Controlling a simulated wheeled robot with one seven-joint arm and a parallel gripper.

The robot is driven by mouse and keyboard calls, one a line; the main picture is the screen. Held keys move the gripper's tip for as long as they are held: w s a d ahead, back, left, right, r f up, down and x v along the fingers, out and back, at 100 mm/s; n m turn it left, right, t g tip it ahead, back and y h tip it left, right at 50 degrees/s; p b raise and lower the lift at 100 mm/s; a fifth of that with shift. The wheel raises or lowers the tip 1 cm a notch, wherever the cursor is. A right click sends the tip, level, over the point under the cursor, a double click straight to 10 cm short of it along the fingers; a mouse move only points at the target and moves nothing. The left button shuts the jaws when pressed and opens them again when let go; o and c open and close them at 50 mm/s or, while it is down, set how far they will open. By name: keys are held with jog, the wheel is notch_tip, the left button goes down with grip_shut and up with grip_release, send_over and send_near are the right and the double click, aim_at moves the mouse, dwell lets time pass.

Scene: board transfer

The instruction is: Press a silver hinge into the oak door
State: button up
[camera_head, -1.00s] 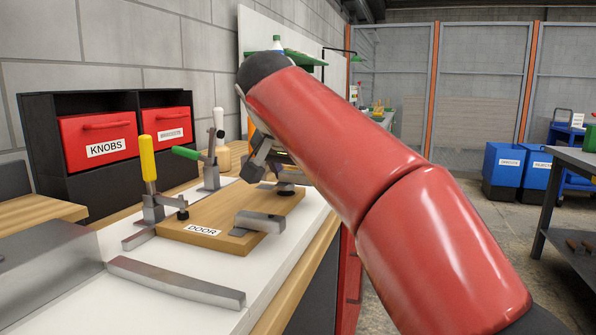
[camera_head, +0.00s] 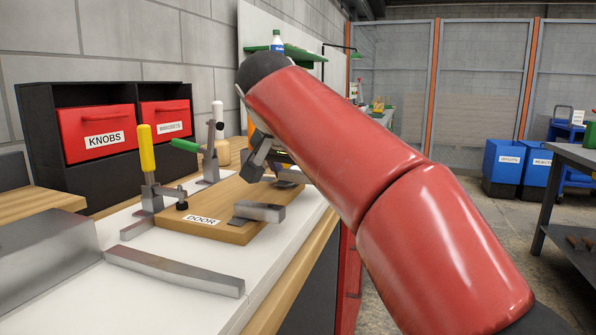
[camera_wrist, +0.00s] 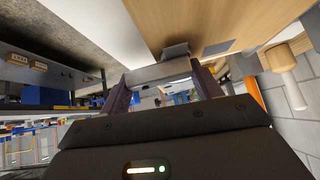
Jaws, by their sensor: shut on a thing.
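The oak door (camera_head: 212,206), labelled DOOR, lies flat on a white bench top. A silver hinge (camera_head: 262,212) sits at its near right edge, with a flat grey plate on the wood. My gripper (camera_wrist: 160,88) is shut on a silver metal piece (camera_wrist: 150,74), apparently a hinge, which spans between its fingers. The door's wood (camera_wrist: 185,22) shows close beyond it in the wrist view, with a grey rectangle (camera_wrist: 218,47) on its face. In the head view my red arm hides most of the gripper; whether the held piece touches the door cannot be told.
Toggle clamps with yellow (camera_head: 147,152) and green (camera_head: 187,146) handles stand along the door's left side. A loose metal bar (camera_head: 175,271) lies in front. Red drawers (camera_head: 98,132) stand in a black cabinet behind. Blue bins (camera_head: 503,164) are far right.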

jog(key=shift+f, duration=0.3)
jog(key=o, duration=1.1)
jog(key=shift+o, duration=0.2)
jog(key=p+v, duration=0.1)
jog(key=v, duration=0.6)
jog(key=shift+r+p, duration=0.1)
jog(key=shift+p, duration=0.2)
jog(key=shift+s+d+r, duration=0.1)
jog(key=shift+s+r, duration=0.2)
jog(key=shift+s, duration=0.1)
